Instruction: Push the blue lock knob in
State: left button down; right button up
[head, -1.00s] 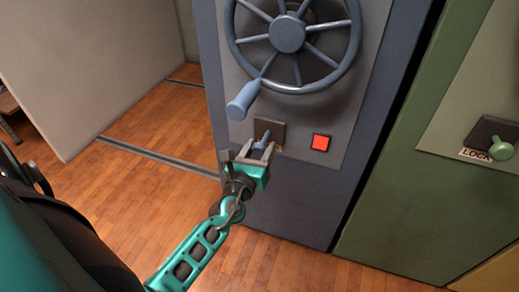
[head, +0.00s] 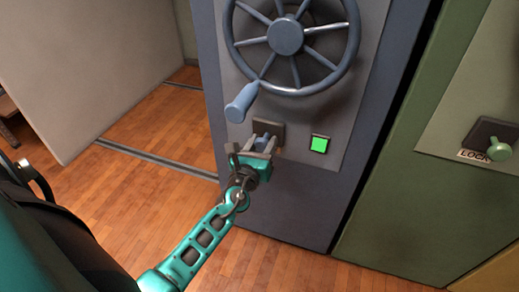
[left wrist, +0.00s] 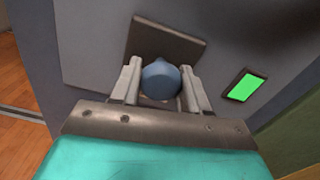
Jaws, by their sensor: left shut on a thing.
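The blue lock knob (left wrist: 161,80) sits in front of its dark square plate (left wrist: 165,42) in the left wrist view, between my fingers. My left gripper (left wrist: 161,84) is shut on the knob, one finger on each side. In the head view my left gripper (head: 264,145) is at the lock plate (head: 268,128) on the blue cabinet, and it mostly hides the knob. A square indicator (head: 319,145) right of the plate is lit green; it also shows in the left wrist view (left wrist: 245,87). My right gripper is in neither view.
A spoked blue handwheel (head: 286,37) with a handle (head: 241,103) is just above my gripper. A green cabinet with a green lock knob (head: 498,149) stands to the right. Open wooden floor (head: 160,190) lies to the left.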

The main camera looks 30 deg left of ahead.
pick_arm(q)
jog(key=shift+w+r, duration=0.1)
jog(key=c, duration=0.6)
grip_release()
jog(key=shift+o, duration=0.2)
jog(key=shift+s, duration=0.45)
jog(key=v, duration=1.2)
jog(key=shift+p, duration=0.4)
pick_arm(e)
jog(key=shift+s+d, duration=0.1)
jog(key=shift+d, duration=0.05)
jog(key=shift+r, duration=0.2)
